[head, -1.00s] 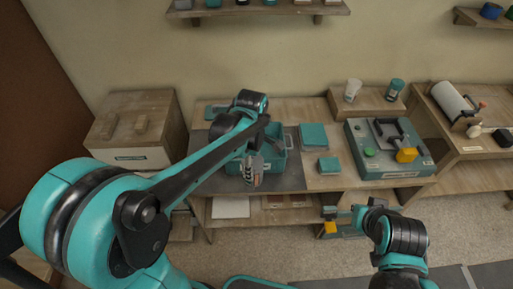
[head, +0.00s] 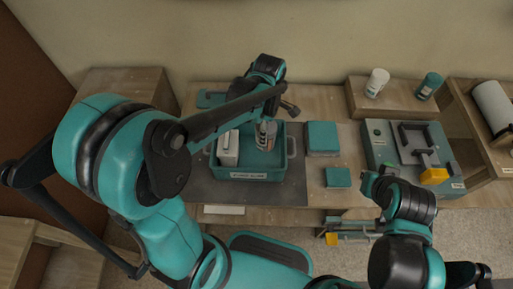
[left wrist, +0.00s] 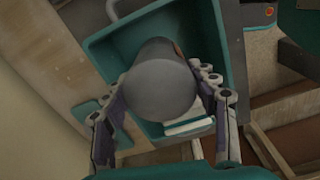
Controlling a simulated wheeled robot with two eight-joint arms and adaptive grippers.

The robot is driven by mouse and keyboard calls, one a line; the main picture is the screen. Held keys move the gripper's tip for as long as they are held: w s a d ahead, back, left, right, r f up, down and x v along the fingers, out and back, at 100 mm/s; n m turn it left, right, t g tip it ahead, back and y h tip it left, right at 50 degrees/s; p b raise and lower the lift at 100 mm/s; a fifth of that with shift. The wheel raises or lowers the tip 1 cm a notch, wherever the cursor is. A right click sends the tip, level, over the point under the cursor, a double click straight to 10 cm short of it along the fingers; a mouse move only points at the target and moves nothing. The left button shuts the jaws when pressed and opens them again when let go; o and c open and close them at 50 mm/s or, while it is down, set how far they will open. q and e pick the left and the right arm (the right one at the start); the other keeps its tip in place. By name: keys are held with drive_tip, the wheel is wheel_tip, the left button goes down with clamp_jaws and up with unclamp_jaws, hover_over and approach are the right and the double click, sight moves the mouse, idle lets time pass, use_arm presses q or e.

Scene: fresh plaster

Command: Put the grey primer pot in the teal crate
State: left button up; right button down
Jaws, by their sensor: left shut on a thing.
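The grey primer pot (head: 265,136) is upright in my left gripper, over the right half of the teal crate. Its round grey end (left wrist: 160,88) fills the middle of the left wrist view, with a finger on each side. My left gripper (head: 268,122) is shut on the pot. The teal crate (head: 254,175) sits on the dark mat, its label facing front. I cannot tell whether the pot touches the crate floor. My right arm shows at the lower right of the head view, but I cannot make out its gripper.
A pale box (head: 228,150) stands in the crate's left half. Right of the crate lie a large teal block (head: 322,137) and a small teal block (head: 338,177). Farther right is a teal machine (head: 411,147) with a yellow part. A white cup (head: 377,82) and a teal cup (head: 428,86) stand behind.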

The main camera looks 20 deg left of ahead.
use_arm(q)
wheel_tip(320, 180, down, 10)
drive_tip(key=b, duration=0.3)
drive_tip(key=shift+w+r+b, duration=0.1)
drive_tip(key=shift+r+b, duration=0.1)
drive_tip(key=shift+b, duration=0.15)
drive_tip(key=o, duration=1.6)
drive_tip(key=shift+f, duration=0.1)
